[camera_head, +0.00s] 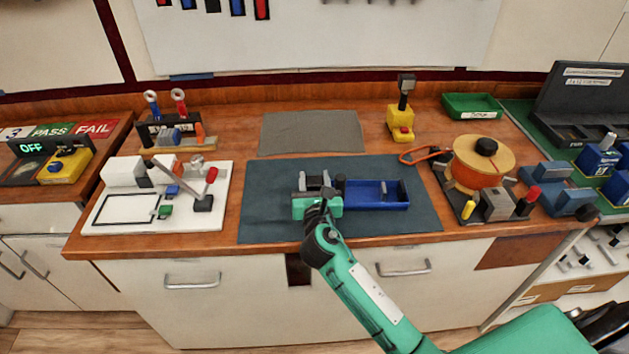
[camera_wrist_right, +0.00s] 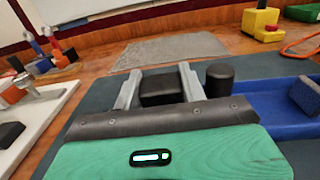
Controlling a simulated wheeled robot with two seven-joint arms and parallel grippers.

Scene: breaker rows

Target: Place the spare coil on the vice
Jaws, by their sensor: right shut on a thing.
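My right gripper (camera_head: 314,182) is over the dark mat, at the left end of a blue tray (camera_head: 376,204). In the right wrist view its two grey fingers (camera_wrist_right: 158,88) are shut on a black block (camera_wrist_right: 160,90). I cannot tell for certain whether this block is the spare coil, or whether it is clear of the mat. A blue-grey fixture with raised blocks (camera_head: 546,177) at the right looks like the vice. My left gripper is not in view.
A black cylinder (camera_wrist_right: 220,80) stands just right of the fingers. A large orange spool (camera_head: 478,166) stands between the tray and the blue-grey fixture. A yellow device (camera_head: 401,122) and green tray (camera_head: 472,106) are behind. The grey mat (camera_head: 310,132) is clear.

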